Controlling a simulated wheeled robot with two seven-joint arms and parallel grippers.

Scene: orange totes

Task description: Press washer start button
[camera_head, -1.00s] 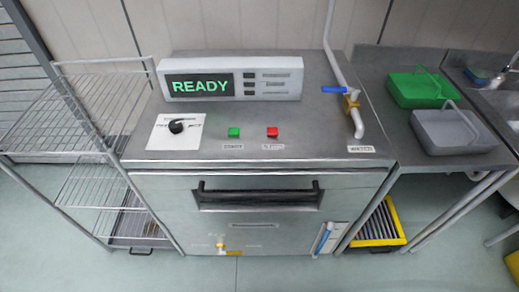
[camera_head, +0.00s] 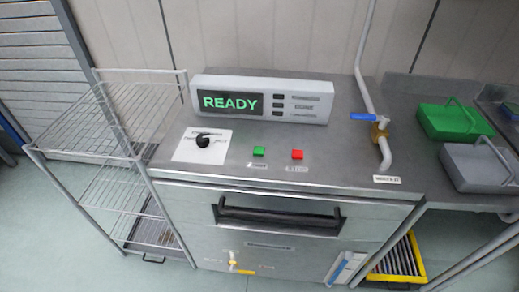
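The washer (camera_head: 290,205) is a steel machine straight ahead, with a black bar handle (camera_head: 278,216) on its front. A green button (camera_head: 259,151) and a red button (camera_head: 297,154) sit on its top near the front edge. The labels under the buttons are too small to read. A display (camera_head: 230,102) behind them reads READY in green. A black knob (camera_head: 203,141) sits on a white plate to the left of the buttons. Neither of my grippers shows in this view.
A wire rack (camera_head: 115,120) stands left of the washer. A pipe with a blue-handled valve (camera_head: 380,130) rises at its right. Green (camera_head: 450,121) and grey (camera_head: 482,166) baskets rest on the right counter. A yellow tray (camera_head: 400,262) is below. Floor is visible at the lower left.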

